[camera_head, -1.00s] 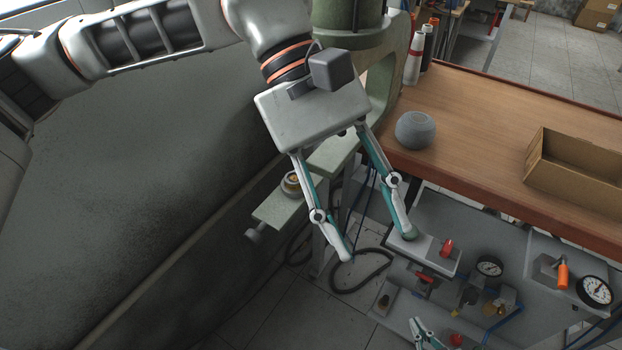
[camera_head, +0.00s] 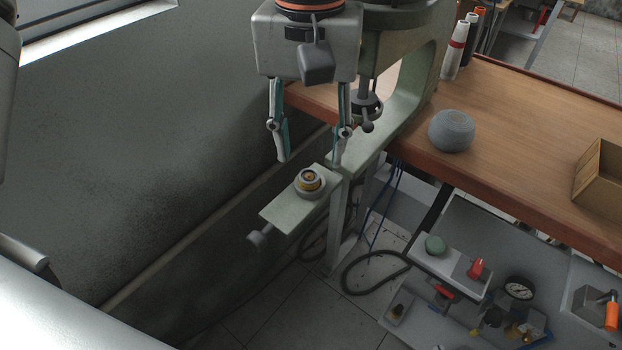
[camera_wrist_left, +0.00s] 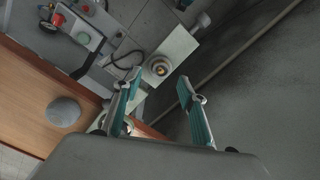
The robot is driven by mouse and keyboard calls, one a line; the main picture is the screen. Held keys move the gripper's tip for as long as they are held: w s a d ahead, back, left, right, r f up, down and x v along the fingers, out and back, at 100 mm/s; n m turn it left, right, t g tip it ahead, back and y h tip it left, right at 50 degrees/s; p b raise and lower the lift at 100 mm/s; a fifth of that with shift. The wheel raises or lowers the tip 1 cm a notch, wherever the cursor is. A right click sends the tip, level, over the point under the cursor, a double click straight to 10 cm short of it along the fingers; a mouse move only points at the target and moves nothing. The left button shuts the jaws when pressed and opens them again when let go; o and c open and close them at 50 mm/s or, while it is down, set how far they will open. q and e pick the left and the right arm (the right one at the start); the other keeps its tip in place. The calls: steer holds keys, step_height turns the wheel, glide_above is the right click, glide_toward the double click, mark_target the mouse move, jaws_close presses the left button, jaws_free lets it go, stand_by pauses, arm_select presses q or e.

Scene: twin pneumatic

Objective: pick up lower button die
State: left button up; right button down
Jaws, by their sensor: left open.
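The lower button die (camera_head: 310,182) is a small round piece with a brass-coloured centre in a grey ring. It sits on the pale green lower arm (camera_head: 290,215) of the press. It also shows in the left wrist view (camera_wrist_left: 158,66). My left gripper (camera_head: 310,162) points down with its fingers apart and empty, its tips above and slightly behind the die in the head view. In the left wrist view the die appears between the open fingertips (camera_wrist_left: 160,76), farther off, with no contact visible.
The press's upper ram (camera_head: 367,105) and frame stand close to the right of my left gripper. A wooden bench (camera_head: 520,120) holds a grey round object (camera_head: 451,131) and an open box (camera_head: 602,180). A grey panel with gauges (camera_head: 518,288) is lower right. A wall is left.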

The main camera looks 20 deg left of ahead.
mark_target(309, 177)
arm_select(q)
step_height(309, 177, down, 5)
steer(key=shift+a+b, duration=0.1)
steer(key=shift+b, duration=0.35)
steer(key=shift+r, duration=0.1)
jaws_close()
